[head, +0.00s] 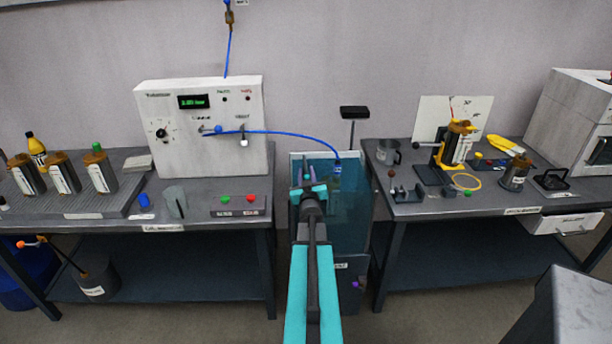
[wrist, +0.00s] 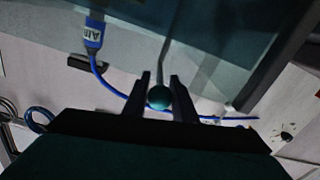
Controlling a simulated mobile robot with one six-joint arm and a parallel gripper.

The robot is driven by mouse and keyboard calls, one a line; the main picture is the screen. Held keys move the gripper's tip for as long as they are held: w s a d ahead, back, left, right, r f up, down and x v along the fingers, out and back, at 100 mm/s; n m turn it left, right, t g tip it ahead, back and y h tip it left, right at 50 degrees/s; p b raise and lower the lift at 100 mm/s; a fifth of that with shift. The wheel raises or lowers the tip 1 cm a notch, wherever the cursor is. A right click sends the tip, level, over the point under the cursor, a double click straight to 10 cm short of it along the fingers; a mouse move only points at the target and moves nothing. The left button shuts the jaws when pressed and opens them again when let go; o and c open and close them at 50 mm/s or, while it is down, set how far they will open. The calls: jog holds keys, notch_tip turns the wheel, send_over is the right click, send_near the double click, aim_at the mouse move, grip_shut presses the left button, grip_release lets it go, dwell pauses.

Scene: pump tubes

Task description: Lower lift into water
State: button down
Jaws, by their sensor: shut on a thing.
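The water tank (head: 345,235) stands between the two benches, with teal, see-through walls. My gripper (head: 308,188) is over its left part. In the wrist view my gripper (wrist: 159,80) is shut on a round green knob (wrist: 158,97), and a thin grey rod (wrist: 165,50) runs from the knob's side; I take this to be the lift's handle. The lift's platform is not clearly seen. A blue hose ends at a fitting (head: 337,168) in the tank's back right; its "AIR" label (wrist: 93,35) shows in the wrist view. A pale cylinder (head: 335,184) hangs below the fitting, partly blurred.
A white panel (head: 205,125) feeds the blue hose (head: 285,134) across to the tank. Several metal tubes (head: 62,172) stand on the left bench. A black plate on a post (head: 354,112) rises behind the tank.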

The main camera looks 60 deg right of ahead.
jog(key=shift+s+f+b, duration=0.15)
jog(key=shift+f+b, duration=0.3)
jog(key=shift+f, duration=0.35)
jog(key=c, duration=1.6)
grip_release()
jog(key=shift+r, duration=0.1)
